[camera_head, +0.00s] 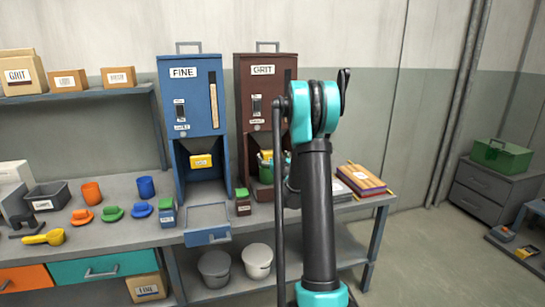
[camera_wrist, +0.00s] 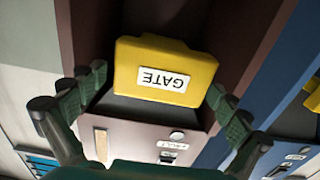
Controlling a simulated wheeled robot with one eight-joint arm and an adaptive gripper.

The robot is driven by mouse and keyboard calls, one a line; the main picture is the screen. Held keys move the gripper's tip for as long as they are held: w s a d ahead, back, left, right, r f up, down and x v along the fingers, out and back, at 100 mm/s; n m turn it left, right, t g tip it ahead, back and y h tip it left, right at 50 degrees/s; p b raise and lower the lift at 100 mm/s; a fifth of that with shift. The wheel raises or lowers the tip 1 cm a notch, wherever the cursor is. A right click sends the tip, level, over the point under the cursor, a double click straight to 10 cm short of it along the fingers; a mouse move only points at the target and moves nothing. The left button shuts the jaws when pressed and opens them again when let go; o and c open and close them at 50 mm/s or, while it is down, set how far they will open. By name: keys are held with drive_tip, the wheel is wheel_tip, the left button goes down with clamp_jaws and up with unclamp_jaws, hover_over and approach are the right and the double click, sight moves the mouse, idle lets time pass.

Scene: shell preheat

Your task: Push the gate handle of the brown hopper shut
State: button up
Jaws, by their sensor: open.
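The brown hopper (camera_head: 243,90), labelled GRIT, stands on the bench to the right of the blue FINE hopper. Its yellow gate handle (camera_wrist: 168,68), marked GATE, fills the middle of the wrist view, where the label appears upside down. My gripper (camera_wrist: 157,84) is open, with one dark green finger on each side of the handle's lower part in that view. I cannot tell whether the fingers touch it. In the head view my arm hides much of the hopper's right side and the handle area.
The blue hopper (camera_head: 190,100) stands close on the left, with its own yellow handle (camera_head: 201,161) and a blue tray (camera_head: 207,237) in front. A small dark box with a green top (camera_head: 243,205) stands before the brown hopper. Books (camera_head: 362,180) lie to the right.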

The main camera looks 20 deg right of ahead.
sight(273, 156)
drive_tip(key=c, duration=1.7)
drive_tip(key=shift+w, duration=2.45)
drive_tip(key=o, duration=1.7)
drive_tip(key=s, duration=1.2)
drive_tip(key=shift+a, duration=0.1)
